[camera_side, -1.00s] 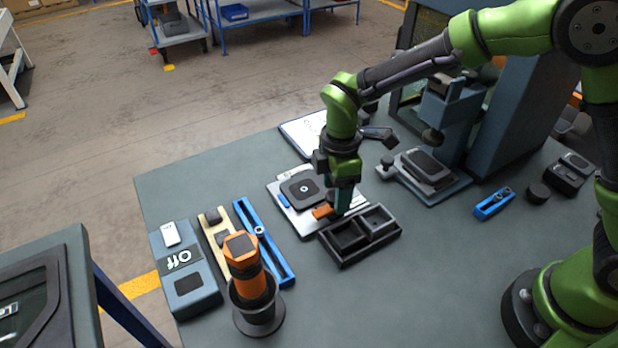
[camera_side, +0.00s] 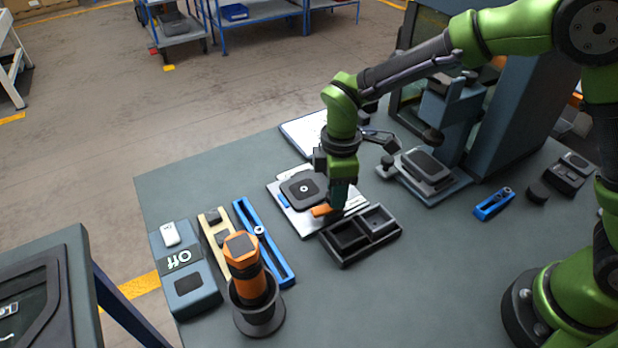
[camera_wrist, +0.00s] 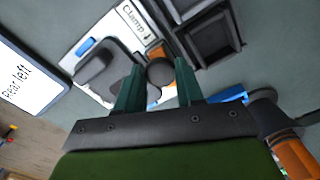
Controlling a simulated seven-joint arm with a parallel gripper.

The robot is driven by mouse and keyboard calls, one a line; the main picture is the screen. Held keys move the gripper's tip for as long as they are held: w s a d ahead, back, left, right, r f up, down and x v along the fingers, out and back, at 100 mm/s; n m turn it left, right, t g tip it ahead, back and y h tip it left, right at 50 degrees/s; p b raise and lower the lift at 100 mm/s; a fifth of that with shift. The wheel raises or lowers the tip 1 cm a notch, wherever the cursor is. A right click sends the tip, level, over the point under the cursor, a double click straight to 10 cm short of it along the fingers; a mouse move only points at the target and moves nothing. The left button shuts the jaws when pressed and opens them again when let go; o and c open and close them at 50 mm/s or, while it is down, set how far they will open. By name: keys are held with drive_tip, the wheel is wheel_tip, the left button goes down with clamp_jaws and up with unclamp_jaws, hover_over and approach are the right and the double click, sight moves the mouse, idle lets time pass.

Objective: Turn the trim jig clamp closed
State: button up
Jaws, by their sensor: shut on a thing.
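The trim jig is a light plate (camera_side: 304,222) with a dark rounded pad (camera_side: 302,188) on it; it also shows in the wrist view (camera_wrist: 87,47). Its clamp has an orange lever (camera_side: 321,210), and in the wrist view a dark round knob (camera_wrist: 160,72) sits beside the orange part (camera_wrist: 155,51). My gripper (camera_side: 335,207) is low over the plate's right side. In the wrist view my gripper (camera_wrist: 160,80) has its two teal fingers on either side of the knob, shut on the clamp. The fingers hide part of the lever.
A black two-compartment tray (camera_side: 361,236) stands close to the right of the jig. A card reading "Clamp" (camera_wrist: 133,19) lies on the plate. A white sheet reading "Rear left" (camera_wrist: 25,80) is behind. A blue rail (camera_side: 264,243) and an orange-topped post (camera_side: 254,285) stand front left.

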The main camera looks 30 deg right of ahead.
drive_tip(key=m, duration=0.4)
drive_tip(key=shift+m, duration=0.3)
drive_tip(key=m, duration=0.3)
drive_tip(key=shift+a+r+m, duration=0.1)
drive_tip(key=shift+m, duration=0.2)
drive_tip(key=m, duration=0.3)
drive_tip(key=shift+s+m, duration=0.1)
drive_tip(key=shift+m, duration=0.2)
drive_tip(key=m, duration=0.4)
drive_tip(key=shift+a, duration=0.1)
drive_tip(key=shift+m, duration=0.3)
drive_tip(key=o, duration=1.1)
drive_tip(key=shift+c, duration=0.2)
